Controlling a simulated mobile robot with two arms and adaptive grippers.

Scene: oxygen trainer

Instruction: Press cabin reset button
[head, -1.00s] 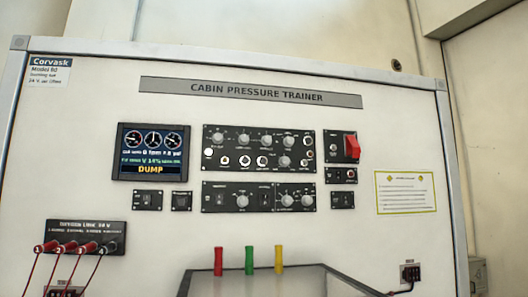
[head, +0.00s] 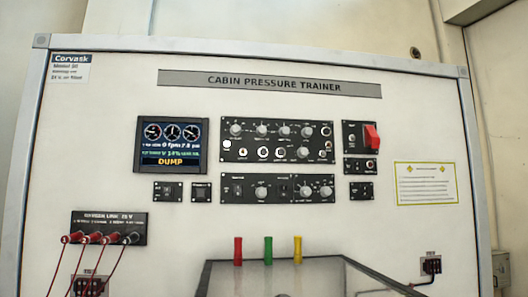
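The cabin pressure trainer panel (head: 120,120) stands upright in front of me, with a title strip (head: 270,84) across its top. A black upper control module (head: 277,140) carries several knobs and small round buttons, with a white round button (head: 227,144) at its left end. A lower module (head: 277,188) has knobs and switches. The button labels are too small to read, so I cannot tell which is the cabin reset button. A screen (head: 171,145) at the left shows three gauges and the word DUMP. Neither gripper is in view.
A red switch cover (head: 371,136) sits right of the upper module. Red, green (head: 268,250) and yellow handles stand above a grey tray-like shape (head: 340,262) at the bottom. Red leads hang from a socket block (head: 108,228) at lower left. A notice (head: 426,183) is at right.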

